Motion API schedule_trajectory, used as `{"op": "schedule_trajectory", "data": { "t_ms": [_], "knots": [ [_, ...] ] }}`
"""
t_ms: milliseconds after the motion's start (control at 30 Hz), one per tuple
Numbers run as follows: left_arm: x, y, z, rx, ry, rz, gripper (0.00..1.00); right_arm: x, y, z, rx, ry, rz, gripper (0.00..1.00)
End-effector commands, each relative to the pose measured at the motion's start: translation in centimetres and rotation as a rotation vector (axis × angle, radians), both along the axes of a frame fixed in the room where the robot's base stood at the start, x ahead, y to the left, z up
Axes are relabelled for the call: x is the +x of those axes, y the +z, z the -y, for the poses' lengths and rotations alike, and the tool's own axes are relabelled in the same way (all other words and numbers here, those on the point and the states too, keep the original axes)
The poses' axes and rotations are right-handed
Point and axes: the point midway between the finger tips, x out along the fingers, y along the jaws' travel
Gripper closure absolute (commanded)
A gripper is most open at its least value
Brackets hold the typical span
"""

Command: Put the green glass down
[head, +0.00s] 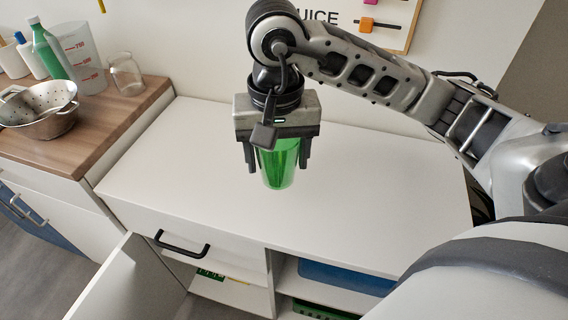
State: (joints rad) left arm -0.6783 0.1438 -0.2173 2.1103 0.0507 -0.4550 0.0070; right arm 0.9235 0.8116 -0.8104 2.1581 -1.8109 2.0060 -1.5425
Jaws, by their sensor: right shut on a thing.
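The green glass (278,165) is a see-through green tumbler in the middle of the head view. My right gripper (277,160) points down and is shut on the green glass, with a dark finger on either side of it. The glass hangs upright below the gripper body, over the white countertop (375,190). I cannot tell whether its base touches the countertop. The upper part of the glass is hidden by the gripper. My left gripper is not in view.
A wooden counter (108,118) at left holds a metal colander (45,122), a clear glass (126,75), a measuring jug (80,58) and a green bottle (47,50). An open cabinet door (128,285) sticks out at front left. The white countertop around the glass is clear.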

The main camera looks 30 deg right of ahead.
Motion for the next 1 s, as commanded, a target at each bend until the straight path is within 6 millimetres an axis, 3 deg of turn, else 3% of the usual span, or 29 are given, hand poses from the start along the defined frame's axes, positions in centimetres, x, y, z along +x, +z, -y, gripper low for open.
{"op": "schedule_trajectory", "data": {
  "t_ms": [100, 200, 400, 567, 800, 1000],
  "knots": [
    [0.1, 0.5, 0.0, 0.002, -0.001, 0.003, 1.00, 2.3, -1.2, 2.1, -0.001, -0.007, -0.004, 0.65],
    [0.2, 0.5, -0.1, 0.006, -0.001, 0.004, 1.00, 3.4, -3.4, 3.1, -0.003, -0.002, -0.006, 0.65],
    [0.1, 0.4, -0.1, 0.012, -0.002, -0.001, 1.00, 5.1, -5.8, 4.3, 0.000, 0.001, -0.001, 0.65],
    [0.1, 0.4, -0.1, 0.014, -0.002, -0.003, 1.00, 5.7, -6.8, 4.8, 0.000, 0.000, -0.001, 0.65],
    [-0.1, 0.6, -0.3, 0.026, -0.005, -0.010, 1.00, 5.9, -9.9, 5.0, 0.000, 0.003, -0.002, 0.65],
    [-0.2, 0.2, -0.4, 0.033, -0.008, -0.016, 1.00, 6.0, -10.2, 5.0, 0.000, 0.003, 0.003, 0.65]
  ]
}}
